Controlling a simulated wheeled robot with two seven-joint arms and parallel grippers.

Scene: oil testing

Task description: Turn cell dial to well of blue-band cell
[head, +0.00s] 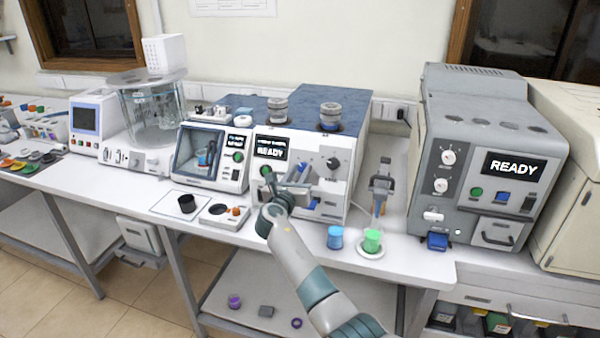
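My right gripper (293,180) is in front of the white and blue-topped instrument in the middle, near its lower front panel. My own wrist partly hides the fingers, and I cannot tell whether they are open or touch the panel. A black dial (333,163) is on that instrument's front, right of the READY screen (271,148) and apart from my gripper. I cannot tell whether this is the cell dial. I cannot make out a blue-band cell for certain; a blue cup (335,238) stands on the bench. My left gripper is out of view.
A green cup (371,242) stands on a white round base, below a stand with a clamp (381,185). A grey READY machine (487,160) is at the right. A black cup (187,204) and a white tray (223,215) lie left of my arm. The front bench edge is close.

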